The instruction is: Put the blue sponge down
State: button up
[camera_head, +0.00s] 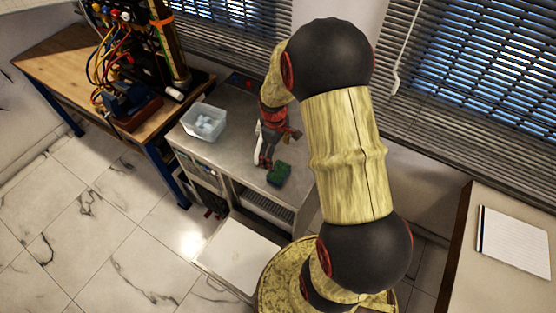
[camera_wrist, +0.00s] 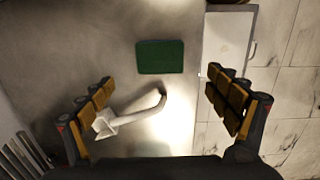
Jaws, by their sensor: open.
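A dark green sponge-like block (camera_head: 279,173) lies flat on the metal counter (camera_head: 232,165); it also shows in the wrist view (camera_wrist: 160,57). I see no plainly blue sponge. My gripper (camera_head: 268,160) is over the counter, just behind the green block. In the wrist view my gripper (camera_wrist: 163,98) is open, its two padded fingers wide apart with nothing held between them. The green block lies beyond the fingertips. A white, bent-handled object (camera_wrist: 130,115) lies between and below the fingers, partly overlapped by the left one.
A clear plastic tub (camera_head: 204,136) with pale bluish pieces stands on the counter's left. A wooden bench (camera_head: 60,58) with cables and rig equipment is at the upper left. A white panel (camera_head: 240,258) sticks out low in front. A notepad (camera_head: 513,240) lies on the right-hand table.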

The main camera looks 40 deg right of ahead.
jog(key=s+a+r+m+t, duration=0.1)
jog(key=a+r, duration=0.5)
jog(key=r, duration=0.4)
jog(key=s+a+r+m+t, duration=0.15)
jog(key=a+r, duration=0.35)
jog(key=r, duration=0.5)
jog(key=s+a+r+m+t, duration=0.1)
jog(key=s+a+r+t, duration=0.2)
jog(key=s+a+r, duration=0.7)
jog(key=s, duration=0.3)
jog(key=shift+y, duration=0.3)
jog(key=shift+a, duration=0.1)
